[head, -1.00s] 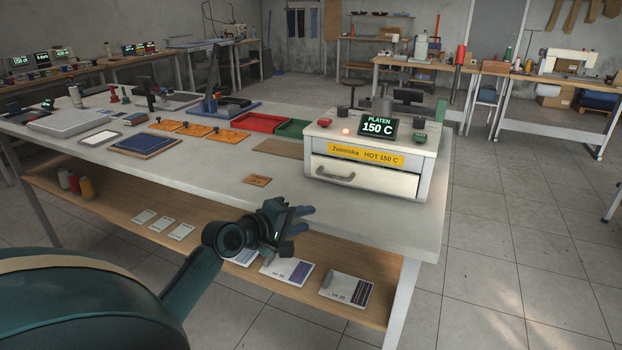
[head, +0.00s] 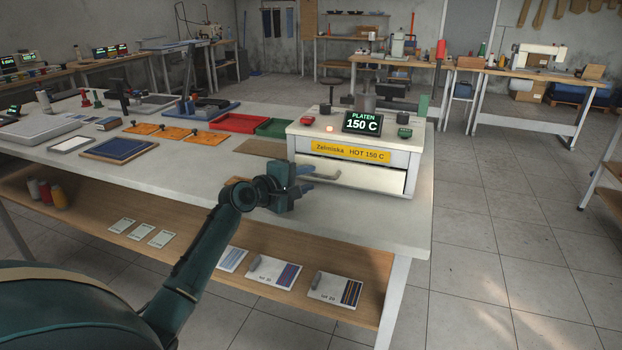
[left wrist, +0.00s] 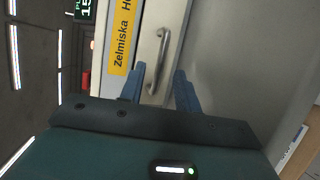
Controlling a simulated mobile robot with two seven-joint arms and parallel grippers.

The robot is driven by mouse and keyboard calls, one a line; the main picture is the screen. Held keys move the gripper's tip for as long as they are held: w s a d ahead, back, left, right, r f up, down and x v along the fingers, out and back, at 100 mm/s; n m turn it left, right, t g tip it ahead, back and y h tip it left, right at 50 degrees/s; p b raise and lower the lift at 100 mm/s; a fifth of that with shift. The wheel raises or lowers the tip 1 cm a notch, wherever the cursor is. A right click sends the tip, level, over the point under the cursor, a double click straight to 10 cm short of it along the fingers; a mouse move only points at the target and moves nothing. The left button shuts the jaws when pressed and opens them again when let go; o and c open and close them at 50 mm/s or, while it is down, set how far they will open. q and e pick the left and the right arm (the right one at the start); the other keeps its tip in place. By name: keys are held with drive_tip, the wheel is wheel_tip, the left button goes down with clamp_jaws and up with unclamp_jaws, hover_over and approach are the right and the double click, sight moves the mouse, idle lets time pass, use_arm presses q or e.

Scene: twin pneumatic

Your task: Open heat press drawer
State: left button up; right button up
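The heat press (head: 358,143) is a white box with a display reading "PLATEN 150 C" and a yellow label "Zelmiska HOT 150 C". Its white drawer (head: 372,180) sits below the label and looks shut. My left gripper (head: 305,180) is just in front of the drawer's left part and covers most of the handle in the head view. In the left wrist view the drawer's metal bar handle (left wrist: 159,60) shows ahead, between the lines of my two blue fingers (left wrist: 160,88). The fingers are open and appear apart from the bar. My right gripper is not in view.
The heat press stands at the right end of a long white table (head: 205,190). Red (head: 238,123) and green trays stand left of it, with orange plates (head: 180,133) farther left. A wooden shelf (head: 190,240) with cards runs below. The floor to the right is clear.

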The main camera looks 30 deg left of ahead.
use_arm(q)
drive_tip(key=shift+x, duration=1.15)
drive_tip(key=shift+c, duration=0.5)
clamp_jaws()
